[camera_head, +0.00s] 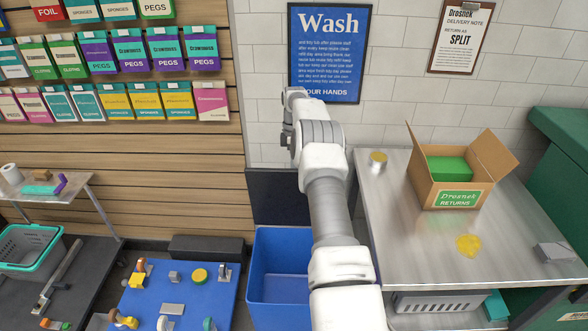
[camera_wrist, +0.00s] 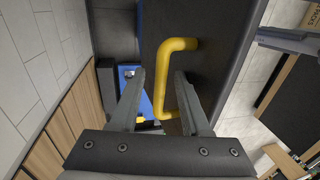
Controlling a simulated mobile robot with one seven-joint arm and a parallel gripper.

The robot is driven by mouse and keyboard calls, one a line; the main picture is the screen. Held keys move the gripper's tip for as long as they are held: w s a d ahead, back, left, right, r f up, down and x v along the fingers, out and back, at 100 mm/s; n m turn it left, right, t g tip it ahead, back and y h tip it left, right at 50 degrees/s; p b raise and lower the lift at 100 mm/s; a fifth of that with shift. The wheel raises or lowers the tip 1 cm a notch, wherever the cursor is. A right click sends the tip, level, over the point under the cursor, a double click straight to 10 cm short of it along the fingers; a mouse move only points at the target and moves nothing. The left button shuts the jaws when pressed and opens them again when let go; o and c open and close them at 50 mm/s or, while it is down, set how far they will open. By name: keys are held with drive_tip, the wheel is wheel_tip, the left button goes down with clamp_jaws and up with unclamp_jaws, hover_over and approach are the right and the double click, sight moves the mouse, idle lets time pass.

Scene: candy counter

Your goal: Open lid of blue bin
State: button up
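The blue bin (camera_head: 278,262) stands on the floor at the bottom middle of the head view, partly behind my arm. Its inside shows from above. A dark lid panel (camera_head: 275,205) stands raised behind it against the wall. In the wrist view the dark lid (camera_wrist: 222,50) fills the middle, with a yellow bar handle (camera_wrist: 163,85) on it. My gripper (camera_wrist: 160,76) is open, with one finger on each side of the handle and visible gaps to it. In the head view the fingers are hidden.
A steel table (camera_head: 400,235) with an open cardboard box (camera_head: 455,200) stands right of the bin. A blue mat (camera_head: 190,320) with several small tools lies to its left. A green container (camera_head: 562,135) is at the far right.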

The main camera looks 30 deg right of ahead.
drive_tip(key=a+p+v, duration=0.1)
drive_tip(key=p+v, duration=0.4)
drive_tip(key=v, duration=0.2)
drive_tip(key=shift+d+r+p, duration=0.3)
drive_tip(key=shift+d+p, duration=0.05)
drive_tip(key=shift+d, duration=0.15)
drive_tip(key=shift+c, duration=0.4)
